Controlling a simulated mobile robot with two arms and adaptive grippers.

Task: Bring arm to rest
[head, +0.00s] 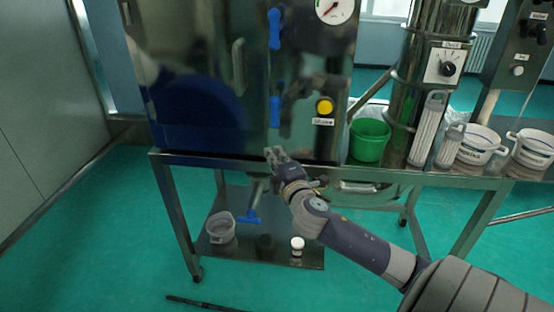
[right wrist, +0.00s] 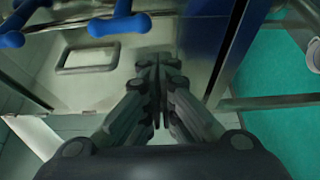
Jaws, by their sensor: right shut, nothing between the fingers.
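My right gripper (head: 274,154) is in front of the lower edge of the steel cabinet (head: 330,80), near the table's front edge. In the right wrist view the two fingers (right wrist: 157,65) are together with nothing between them. My right arm reaches in from the lower right of the head view. My left gripper does not show in either view.
The steel table (head: 440,180) carries a green bucket (head: 369,140) and white tubs (head: 480,146). Blue handles (head: 275,112) are on the cabinet. A blue-handled valve (head: 249,217) hangs below the table. A grey pot (head: 221,228) and a small white-capped jar (head: 297,246) stand on the lower shelf.

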